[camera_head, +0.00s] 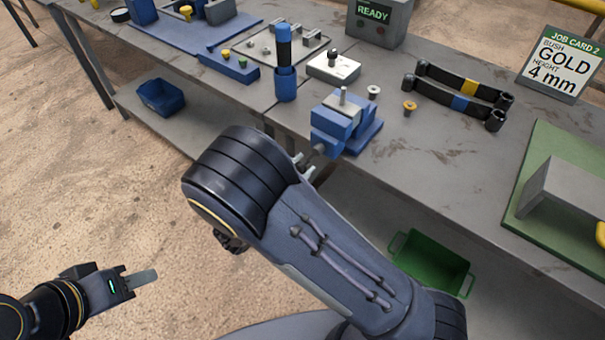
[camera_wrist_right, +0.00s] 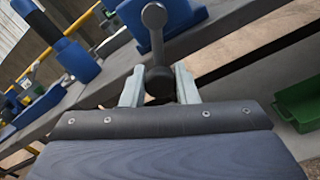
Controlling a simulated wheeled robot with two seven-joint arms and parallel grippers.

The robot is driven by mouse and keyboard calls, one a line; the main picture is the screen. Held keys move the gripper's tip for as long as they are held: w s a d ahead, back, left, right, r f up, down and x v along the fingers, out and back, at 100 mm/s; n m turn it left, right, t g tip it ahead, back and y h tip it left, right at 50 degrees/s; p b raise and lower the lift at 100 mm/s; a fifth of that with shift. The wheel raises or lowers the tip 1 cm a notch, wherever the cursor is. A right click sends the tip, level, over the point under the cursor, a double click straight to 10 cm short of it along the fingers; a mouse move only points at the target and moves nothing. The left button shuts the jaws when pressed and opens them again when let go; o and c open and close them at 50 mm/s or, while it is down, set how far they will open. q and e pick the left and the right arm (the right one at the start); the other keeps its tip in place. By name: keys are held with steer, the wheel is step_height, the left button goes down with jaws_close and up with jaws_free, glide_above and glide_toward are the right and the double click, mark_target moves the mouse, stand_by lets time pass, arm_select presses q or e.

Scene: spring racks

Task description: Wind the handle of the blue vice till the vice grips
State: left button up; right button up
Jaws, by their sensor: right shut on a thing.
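The blue vice (camera_head: 335,130) stands at the front edge of the grey bench. A light grey block with an upright pin (camera_head: 343,98) sits at the top of its jaws; whether the jaws press on it I cannot tell. Its dark handle (camera_head: 322,150) faces the front. In the right wrist view the handle is a grey bar with a ball end (camera_wrist_right: 154,16), its dark lower end between the fingers. My right gripper (camera_head: 305,168) is shut on the handle, partly hidden by my arm; its fingers show in the wrist view (camera_wrist_right: 160,88). My left gripper (camera_head: 143,279) hangs over the floor, empty, its fingers overlapping.
A white block (camera_head: 333,67), a gold bush (camera_head: 409,107), black bars (camera_head: 460,88) and a job card (camera_head: 560,62) are on the bench. A green bin (camera_head: 432,262) sits below.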

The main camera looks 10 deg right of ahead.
steer(key=shift+w+a+r+m+b, duration=0.3)
steer(key=shift+w+r+m+b, duration=0.1)
steer(key=shift+m+b, duration=0.7)
steer(key=shift+w+a+r+m+b, duration=0.35)
steer(key=shift+m+b, duration=0.5)
steer(key=shift+m, duration=0.45)
steer(key=shift+w+a+r+m+b, duration=0.25)
steer(key=shift+r+m+b, duration=0.2)
steer(key=shift+m+b, duration=0.65)
steer(key=o, duration=1)
steer(key=shift+s+a+r, duration=0.1)
steer(key=shift+c, duration=0.2)
